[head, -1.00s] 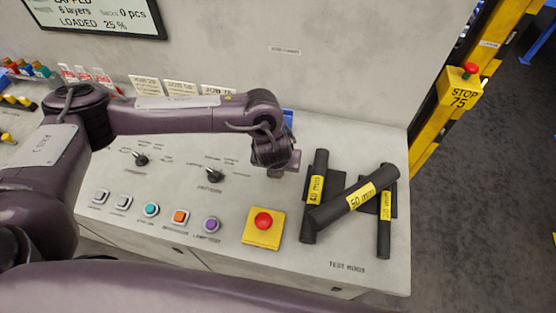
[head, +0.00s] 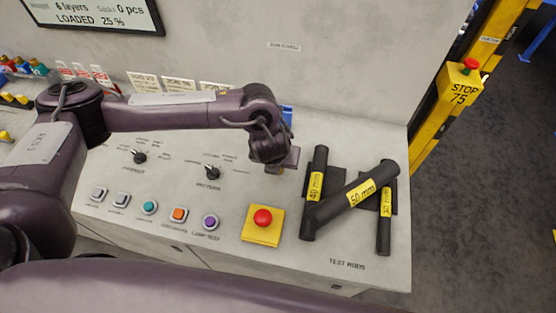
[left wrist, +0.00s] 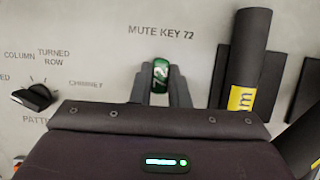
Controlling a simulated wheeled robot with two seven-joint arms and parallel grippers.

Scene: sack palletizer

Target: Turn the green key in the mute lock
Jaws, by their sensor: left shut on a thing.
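The green key (left wrist: 161,76), marked 72, shows in the left wrist view, below the printed label MUTE KEY 72 (left wrist: 161,32). My left gripper (left wrist: 160,88) is shut on the key, one finger on each side of it. The mute lock under the key is hidden by the fingers and my wrist. In the head view my left gripper (head: 283,164) is low over the panel, and the key cannot be made out there. My right gripper is not in view.
Black test rods, the 40 mm rod (head: 316,190) and the slanted 50 mm rod (head: 355,198), lie close right of the gripper. A red emergency button (head: 263,217) is in front. A pattern selector knob (head: 212,171) is to the left.

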